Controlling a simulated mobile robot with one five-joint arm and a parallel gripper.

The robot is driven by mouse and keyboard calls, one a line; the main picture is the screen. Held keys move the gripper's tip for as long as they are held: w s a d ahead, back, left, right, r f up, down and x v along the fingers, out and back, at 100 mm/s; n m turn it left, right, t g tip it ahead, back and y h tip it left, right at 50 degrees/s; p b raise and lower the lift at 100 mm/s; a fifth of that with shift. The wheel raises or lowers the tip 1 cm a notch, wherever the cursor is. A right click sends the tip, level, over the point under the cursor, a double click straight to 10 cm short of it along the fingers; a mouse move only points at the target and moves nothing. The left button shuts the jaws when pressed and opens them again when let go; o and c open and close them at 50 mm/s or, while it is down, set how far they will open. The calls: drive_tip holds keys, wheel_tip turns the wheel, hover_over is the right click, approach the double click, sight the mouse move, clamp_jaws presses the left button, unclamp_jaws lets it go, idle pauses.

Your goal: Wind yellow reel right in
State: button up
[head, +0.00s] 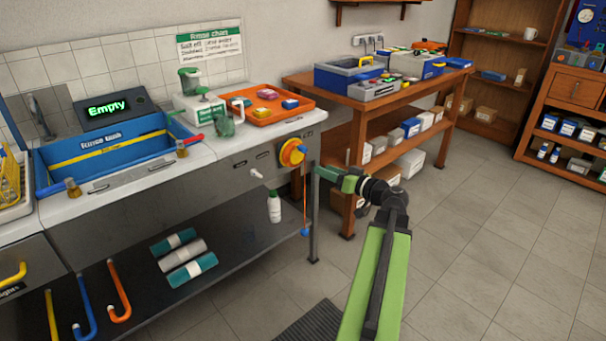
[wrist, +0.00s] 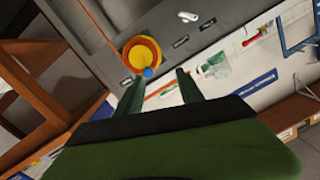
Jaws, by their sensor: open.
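The yellow reel (head: 290,152) with an orange rim is mounted on the bench's grey front panel, near its right end. It also shows in the wrist view (wrist: 140,50), with a small blue knob (wrist: 148,73) at its edge. An orange cord (head: 305,190) hangs from the reel to a blue ball (head: 305,232) well below. My gripper (head: 322,173) is just right of and below the reel in the head view. In the wrist view my gripper (wrist: 158,77) is open and empty, its fingers spread with the knob between their tips in the picture; contact cannot be told.
A white knob (head: 256,173) sits on the panel left of the reel. The bench's leg (head: 314,220) is near my gripper. A wooden table (head: 345,100) with boxes stands behind to the right. The tiled floor at right is clear.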

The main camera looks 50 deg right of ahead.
sight(306, 150)
drive_tip(key=s+d+h, duration=0.1)
drive_tip(key=s+d, duration=0.2)
drive_tip(key=shift+t, duration=0.4)
drive_tip(key=w, duration=0.5)
drive_tip(key=w+d, duration=0.1)
drive_tip(key=w, duration=1.1)
drive_tip(key=shift+w+d+r, duration=0.2)
drive_tip(key=shift+w+r, duration=0.05)
drive_tip(key=shift+c, duration=0.4)
clamp_jaws()
drive_tip(key=shift+a, duration=0.15)
drive_tip(key=shift+m, duration=0.3)
